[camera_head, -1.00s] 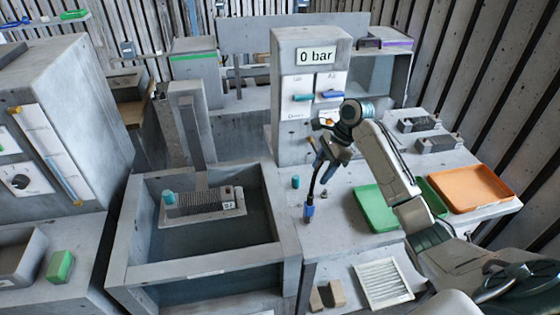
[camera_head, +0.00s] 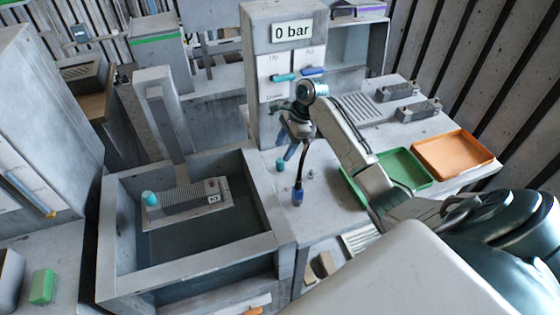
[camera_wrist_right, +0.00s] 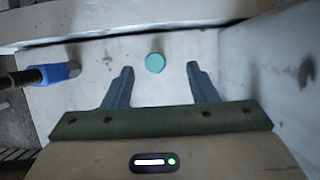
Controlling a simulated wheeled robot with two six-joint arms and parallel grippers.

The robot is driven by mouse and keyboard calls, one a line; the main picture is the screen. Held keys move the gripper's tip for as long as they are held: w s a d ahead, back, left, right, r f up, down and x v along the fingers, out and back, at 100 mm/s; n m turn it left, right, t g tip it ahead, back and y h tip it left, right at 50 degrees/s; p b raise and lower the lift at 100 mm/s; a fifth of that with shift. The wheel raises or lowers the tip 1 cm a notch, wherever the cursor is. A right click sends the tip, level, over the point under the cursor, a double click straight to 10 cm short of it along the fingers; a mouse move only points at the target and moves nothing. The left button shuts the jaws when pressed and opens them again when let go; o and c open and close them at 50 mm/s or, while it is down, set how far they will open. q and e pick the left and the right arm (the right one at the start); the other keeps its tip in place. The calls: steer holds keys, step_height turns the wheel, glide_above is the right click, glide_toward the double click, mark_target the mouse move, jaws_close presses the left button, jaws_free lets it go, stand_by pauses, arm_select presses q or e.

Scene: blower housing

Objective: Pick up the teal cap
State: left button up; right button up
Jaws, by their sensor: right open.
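A small teal cap (camera_head: 281,165) stands on the grey bench beside the basin, below the 0 bar panel. In the right wrist view the teal cap (camera_wrist_right: 155,63) shows round from above, ahead of the fingertips and roughly midway between them. My right gripper (camera_head: 289,150) hangs over the bench close to the cap; in the right wrist view its fingers (camera_wrist_right: 159,69) are spread and empty. A second teal piece (camera_head: 149,198) sits at the left end of the ribbed block in the basin. My left gripper is not in view.
A blue-tipped hose end (camera_head: 298,196) stands close to the cap and shows left of the fingers in the wrist view (camera_wrist_right: 60,72). A green tray (camera_head: 428,181) and an orange tray (camera_head: 489,147) lie to the right. The basin wall (camera_head: 262,200) borders the bench.

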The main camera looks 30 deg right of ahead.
mark_target(280, 160)
steer(key=p+x, duration=0.1)
steer(key=x, duration=0.1)
steer(key=s+p+x, duration=0.1)
steer(key=x, duration=0.1)
steer(key=shift+w+f, duration=0.1)
steer(key=shift+a+f, duration=0.15)
steer(key=shift+f, duration=0.25)
steer(key=shift+w+f, duration=0.1)
steer(key=shift+f, duration=0.2)
steer(key=c, duration=1.1)
